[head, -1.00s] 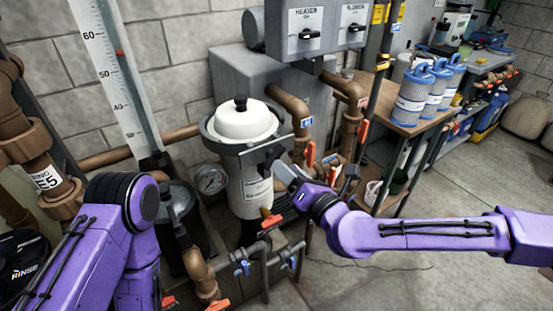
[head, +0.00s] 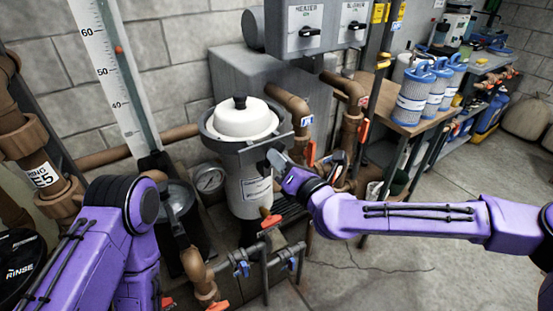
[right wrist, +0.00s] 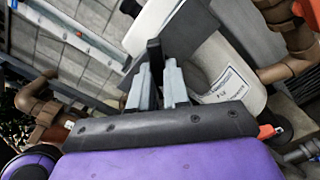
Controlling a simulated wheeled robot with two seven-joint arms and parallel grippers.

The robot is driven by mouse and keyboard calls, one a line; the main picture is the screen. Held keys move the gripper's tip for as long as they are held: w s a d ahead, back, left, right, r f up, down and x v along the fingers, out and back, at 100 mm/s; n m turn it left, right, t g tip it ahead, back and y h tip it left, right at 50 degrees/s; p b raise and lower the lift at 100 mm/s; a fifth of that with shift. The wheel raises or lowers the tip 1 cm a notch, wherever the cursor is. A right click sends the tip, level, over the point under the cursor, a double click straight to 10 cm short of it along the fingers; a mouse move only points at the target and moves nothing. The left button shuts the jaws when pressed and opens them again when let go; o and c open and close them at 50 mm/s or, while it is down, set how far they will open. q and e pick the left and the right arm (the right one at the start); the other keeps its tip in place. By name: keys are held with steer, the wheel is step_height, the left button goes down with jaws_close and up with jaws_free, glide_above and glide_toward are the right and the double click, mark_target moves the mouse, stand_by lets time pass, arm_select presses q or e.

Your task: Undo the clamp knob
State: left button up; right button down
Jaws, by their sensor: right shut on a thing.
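The white-lidded filter canister (head: 249,195) stands upright at the middle, with a dark grey clamp collar (head: 213,130) around its top. My right gripper (head: 276,159) is at the collar's right front side. In the right wrist view, my right gripper (right wrist: 159,82) is shut on the black clamp knob (right wrist: 154,50), which stands up between the two grey fingers. In the head view the fingers largely hide the knob.
Brown pipes (head: 291,103) with orange-handled valves run just behind and right of the canister. A round gauge (head: 210,179) sits to its left. A wooden table with blue-ended filter cartridges (head: 414,92) stands at right. The floor at lower right is clear.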

steer(key=n+b, duration=0.2)
steer(key=n, duration=2.5)
steer(key=c, duration=1)
jaws_free()
steer(key=v, duration=0.7)
